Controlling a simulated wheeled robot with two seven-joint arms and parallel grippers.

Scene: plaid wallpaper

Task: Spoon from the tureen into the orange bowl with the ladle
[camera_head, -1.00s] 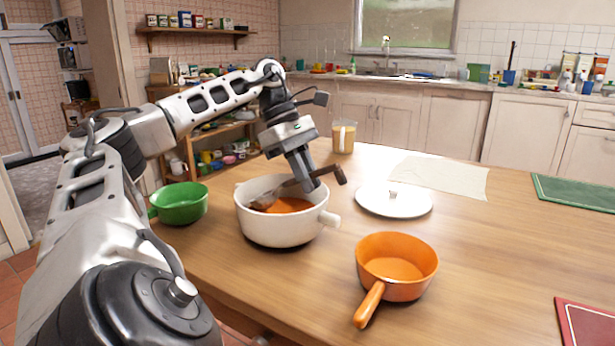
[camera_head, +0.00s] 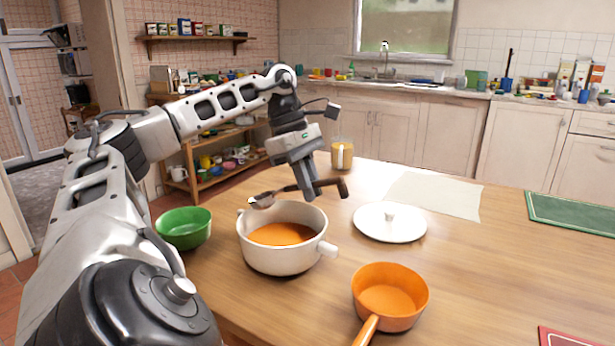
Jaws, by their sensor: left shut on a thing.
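The white tureen (camera_head: 283,262) stands on the wooden table with orange soup in it. The orange bowl (camera_head: 388,310), with a handle toward the front, stands to its right and nearer. My left gripper (camera_head: 313,190) is shut on the dark brown ladle (camera_head: 284,191) above the tureen's far rim. The ladle's head (camera_head: 262,201) is clear of the soup, over the tureen's back left. What the ladle's head holds cannot be made out. My right gripper is not in view.
A green bowl (camera_head: 184,228) stands left of the tureen near the table's edge. A white lid (camera_head: 390,223) lies to the right. The right side is mostly free.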

